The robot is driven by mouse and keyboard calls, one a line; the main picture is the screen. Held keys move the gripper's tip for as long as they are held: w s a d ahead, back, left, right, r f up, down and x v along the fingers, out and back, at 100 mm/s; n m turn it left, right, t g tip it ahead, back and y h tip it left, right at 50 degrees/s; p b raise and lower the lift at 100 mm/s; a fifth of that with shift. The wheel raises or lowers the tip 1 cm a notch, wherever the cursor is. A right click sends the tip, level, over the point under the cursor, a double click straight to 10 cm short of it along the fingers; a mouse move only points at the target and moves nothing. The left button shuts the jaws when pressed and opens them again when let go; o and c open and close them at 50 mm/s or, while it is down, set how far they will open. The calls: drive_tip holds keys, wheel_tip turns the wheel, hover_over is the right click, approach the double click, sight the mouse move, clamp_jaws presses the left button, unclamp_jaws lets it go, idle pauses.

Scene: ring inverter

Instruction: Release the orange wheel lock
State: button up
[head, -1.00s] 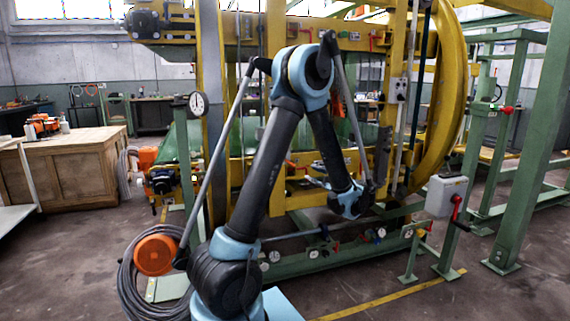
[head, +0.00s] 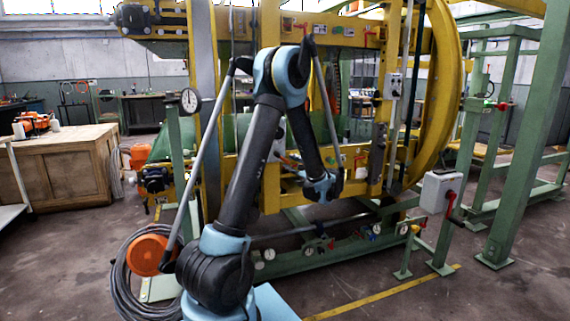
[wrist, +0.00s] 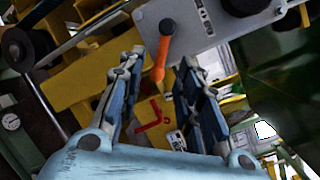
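An orange lever (wrist: 163,48), which looks like the wheel lock, stands out from a grey plate (wrist: 205,25) in the wrist view. It hangs downward from its round pivot, with its lower end between my fingers in the picture. My gripper (wrist: 160,64) is open, with a blue-and-grey finger on each side of the lever. I see no finger touching it, and the depth between them is hard to judge. In the head view my gripper (head: 322,187) is in front of the yellow machine frame. I cannot make out the lever there.
A red valve handle (wrist: 153,116) lies beyond the fingers. The large yellow ring (head: 448,95) stands at the right of the machine. A grey switch box (head: 440,190) with a red lever is at front right. An orange round part (head: 148,255) and coiled hose are at front left.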

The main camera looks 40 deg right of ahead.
sight(285, 160)
drive_tip(key=shift+w+a, duration=0.1)
drive_tip(key=shift+w, duration=2.55)
clamp_jaws()
